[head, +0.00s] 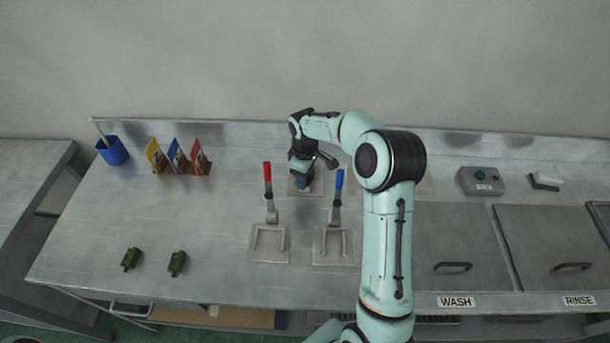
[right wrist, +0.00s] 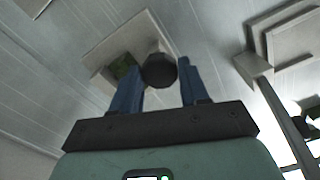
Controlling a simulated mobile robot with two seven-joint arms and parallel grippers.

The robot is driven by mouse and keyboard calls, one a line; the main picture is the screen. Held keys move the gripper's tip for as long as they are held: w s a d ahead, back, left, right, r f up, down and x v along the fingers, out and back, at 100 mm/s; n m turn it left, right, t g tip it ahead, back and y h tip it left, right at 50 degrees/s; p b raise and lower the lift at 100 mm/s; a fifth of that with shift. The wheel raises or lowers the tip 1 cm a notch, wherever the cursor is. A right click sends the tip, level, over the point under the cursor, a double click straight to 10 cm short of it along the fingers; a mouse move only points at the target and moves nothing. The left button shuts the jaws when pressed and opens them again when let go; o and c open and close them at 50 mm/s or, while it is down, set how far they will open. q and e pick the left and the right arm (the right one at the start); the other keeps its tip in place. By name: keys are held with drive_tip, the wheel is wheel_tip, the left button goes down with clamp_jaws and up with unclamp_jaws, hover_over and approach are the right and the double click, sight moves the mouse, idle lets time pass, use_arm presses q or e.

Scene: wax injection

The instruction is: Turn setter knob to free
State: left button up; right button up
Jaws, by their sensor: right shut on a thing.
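The setter knob (right wrist: 160,70) is a dark round knob above a pale square base plate (right wrist: 97,56) in the right wrist view. A small green patch shows on the plate beside it. My right gripper (right wrist: 162,88) has its two blue fingers on either side of the knob and is shut on it. In the head view my right gripper (head: 302,181) points down at the back of the bench, and it hides the knob there. The knob's setting cannot be read. My left gripper is not in view.
Two toggle clamps, with a red handle (head: 267,172) and a blue handle (head: 339,181), stand close in front of my right gripper. Green parts (head: 131,258), a blue cup (head: 113,151) and coloured cards (head: 178,157) are left. A grey button box (head: 481,181) is right.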

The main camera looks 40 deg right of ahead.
drive_tip(key=o, duration=1.1)
drive_tip(key=shift+c, duration=0.2)
drive_tip(key=shift+r, duration=0.15)
wheel_tip(320, 180, up, 13)
drive_tip(key=shift+a, duration=0.1)
